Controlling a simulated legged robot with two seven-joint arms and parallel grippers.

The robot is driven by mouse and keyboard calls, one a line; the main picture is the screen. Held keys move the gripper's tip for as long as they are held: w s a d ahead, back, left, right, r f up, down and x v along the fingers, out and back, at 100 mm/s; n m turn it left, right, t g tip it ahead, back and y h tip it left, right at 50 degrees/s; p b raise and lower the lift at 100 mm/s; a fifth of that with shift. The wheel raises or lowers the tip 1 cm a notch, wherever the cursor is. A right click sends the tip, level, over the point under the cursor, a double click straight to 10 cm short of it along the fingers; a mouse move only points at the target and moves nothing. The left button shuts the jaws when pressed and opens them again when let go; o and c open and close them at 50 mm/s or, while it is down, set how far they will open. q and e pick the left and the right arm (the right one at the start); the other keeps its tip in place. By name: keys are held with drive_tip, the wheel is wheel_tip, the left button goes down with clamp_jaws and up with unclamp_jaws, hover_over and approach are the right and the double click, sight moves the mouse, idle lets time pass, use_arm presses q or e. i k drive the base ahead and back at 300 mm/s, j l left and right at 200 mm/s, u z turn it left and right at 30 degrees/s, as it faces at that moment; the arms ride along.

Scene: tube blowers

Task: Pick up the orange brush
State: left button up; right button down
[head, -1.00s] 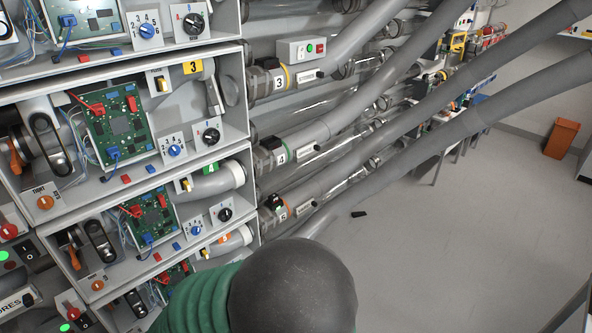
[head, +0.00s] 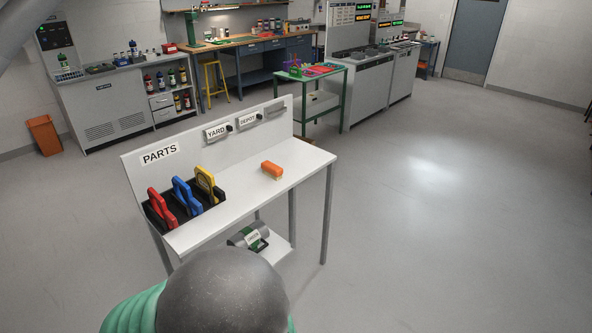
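The orange brush (head: 272,169) lies on the white top of the parts table (head: 245,205), right of its middle, with pale bristles showing at its lower edge. Nothing touches it. Neither of my grippers shows in the head view. A dark grey rounded shape with a green ribbed part fills the bottom of the picture and hides the floor in front of the table.
A black holder on the table's left carries red (head: 161,208), blue (head: 187,196) and yellow (head: 208,184) handled tools. A grey device (head: 247,238) sits on the lower shelf. A green-framed table (head: 310,95) stands behind. The floor on the right (head: 440,220) is clear.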

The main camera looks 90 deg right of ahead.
sight(275, 172)
drive_tip(key=z, duration=2.55)
drive_tip(key=u, duration=5.35)
drive_tip(key=z, duration=5.4)
